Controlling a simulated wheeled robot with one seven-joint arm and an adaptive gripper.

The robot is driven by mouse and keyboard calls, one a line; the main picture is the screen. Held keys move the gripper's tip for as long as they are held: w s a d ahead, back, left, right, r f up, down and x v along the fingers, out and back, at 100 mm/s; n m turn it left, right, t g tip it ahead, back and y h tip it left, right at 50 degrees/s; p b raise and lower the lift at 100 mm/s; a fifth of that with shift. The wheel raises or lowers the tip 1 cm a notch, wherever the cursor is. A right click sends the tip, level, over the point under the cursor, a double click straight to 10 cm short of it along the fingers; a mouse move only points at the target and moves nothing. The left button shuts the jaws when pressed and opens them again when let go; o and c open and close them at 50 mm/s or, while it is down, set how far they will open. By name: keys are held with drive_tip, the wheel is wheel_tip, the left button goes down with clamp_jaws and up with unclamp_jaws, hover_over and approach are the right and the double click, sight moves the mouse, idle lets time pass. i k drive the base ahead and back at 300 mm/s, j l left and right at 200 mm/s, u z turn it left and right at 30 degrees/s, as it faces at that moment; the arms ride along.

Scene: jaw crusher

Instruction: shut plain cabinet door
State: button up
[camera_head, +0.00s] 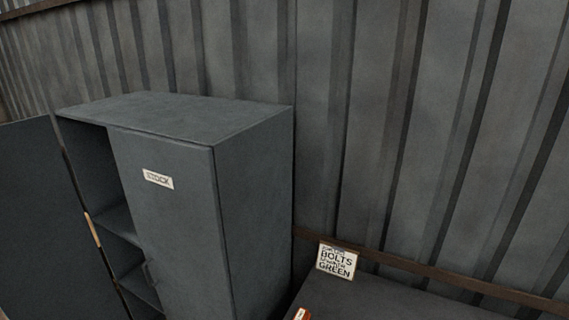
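A dark grey metal cabinet (258,200) stands against the corrugated wall. Its right door (175,225) carries a white "STOCK" label (158,179) and is closed. Its left door (38,215) bears no label on the side I see and stands open, swung out to the left. The open left half shows bare shelves (120,222) inside. A small handle (149,273) shows on the labelled door, near its left edge. The lower parts of the cabinet and both doors are cut off by the frame. My gripper is not in view.
A dark bench or box top (385,300) stands to the right of the cabinet, with a sign (337,261) reading "BOLTS" and "GREEN" at its back. A small orange-red item (301,314) shows at the bottom edge. Corrugated wall (400,120) closes off the back.

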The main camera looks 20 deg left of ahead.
sight(52, 267)
drive_tip(key=k+j, duration=0.1)
drive_tip(key=j, duration=0.3)
drive_tip(key=k+j, duration=0.1)
drive_tip(key=j, duration=0.3)
drive_tip(key=k+j, duration=0.15)
drive_tip(key=j, duration=0.2)
drive_tip(key=k+j, duration=0.1)
drive_tip(key=j, duration=0.3)
drive_tip(key=k+j, duration=0.1)
drive_tip(key=j, duration=0.3)
drive_tip(key=k+j, duration=0.1)
drive_tip(key=j, duration=0.95)
drive_tip(key=k+j, duration=0.1)
drive_tip(key=j, duration=0.5)
drive_tip(key=k+j+z, duration=0.1)
drive_tip(key=j, duration=1.15)
drive_tip(key=k+j, duration=0.15)
drive_tip(key=j, duration=0.5)
drive_tip(key=i+j, duration=0.1)
drive_tip(key=j, duration=0.35)
drive_tip(key=i+j, duration=0.1)
drive_tip(key=j, duration=0.3)
drive_tip(key=i+j, duration=0.1)
drive_tip(key=j, duration=0.35)
drive_tip(key=i+j, duration=0.1)
drive_tip(key=j, duration=0.35)
drive_tip(key=k+j, duration=0.15)
drive_tip(key=j, duration=0.15)
drive_tip(key=k+j+z, duration=0.1)
drive_tip(key=j, duration=0.45)
